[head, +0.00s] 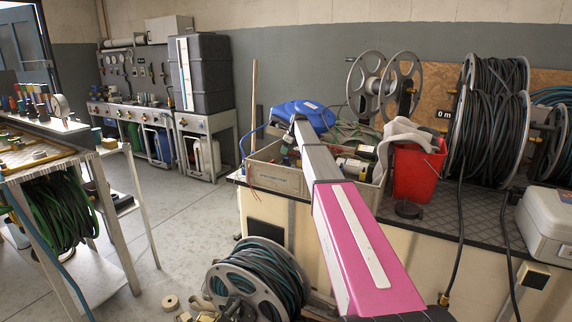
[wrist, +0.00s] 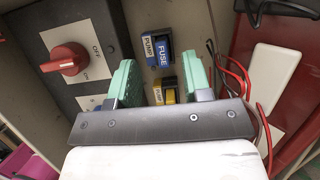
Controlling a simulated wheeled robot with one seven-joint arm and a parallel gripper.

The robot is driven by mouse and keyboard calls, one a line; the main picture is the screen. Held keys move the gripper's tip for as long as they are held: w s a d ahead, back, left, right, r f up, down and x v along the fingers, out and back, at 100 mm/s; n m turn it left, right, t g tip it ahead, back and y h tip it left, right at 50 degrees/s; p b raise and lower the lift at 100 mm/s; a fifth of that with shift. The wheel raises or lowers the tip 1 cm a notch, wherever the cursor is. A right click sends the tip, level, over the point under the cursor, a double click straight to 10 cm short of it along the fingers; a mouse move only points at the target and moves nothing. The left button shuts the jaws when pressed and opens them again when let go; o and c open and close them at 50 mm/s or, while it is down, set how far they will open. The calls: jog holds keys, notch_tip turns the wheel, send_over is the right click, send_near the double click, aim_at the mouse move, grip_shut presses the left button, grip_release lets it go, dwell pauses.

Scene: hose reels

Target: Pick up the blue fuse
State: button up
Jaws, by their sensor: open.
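The blue fuse (wrist: 158,53) shows in the wrist view, with white "FUSE" lettering, beside a "PUMP" label on a pale panel. A yellow fuse-like block (wrist: 168,95) sits nearer to me, directly below it in the picture. My gripper (wrist: 160,72) is open, with its two green fingers spread left and right. The yellow block lies between the fingers in the picture, and the blue fuse appears just beyond their tips. Nothing is held. In the head view I cannot make out the blue fuse or my gripper; my pink and grey arm reaches over the bench.
In the wrist view, a dark switch box with a red knob (wrist: 64,59) is left of the fingers. Red wires (wrist: 236,72) hang close on the right. In the head view, a crate (head: 272,178), red bucket (head: 417,172) and hose reels (head: 488,125) crowd the bench.

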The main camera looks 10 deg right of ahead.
aim_at(285, 158)
jog(key=shift+s+d+f+x, duration=0.1)
jog(key=shift+d+x, duration=0.05)
jog(key=shift+x, duration=0.75)
jog(key=shift+s+d+f+x, duration=0.1)
jog(key=shift+x, duration=0.75)
jog(key=shift+s+d+x, duration=0.1)
jog(key=shift+d+x, duration=0.05)
jog(key=shift+x, duration=0.75)
grip_shut()
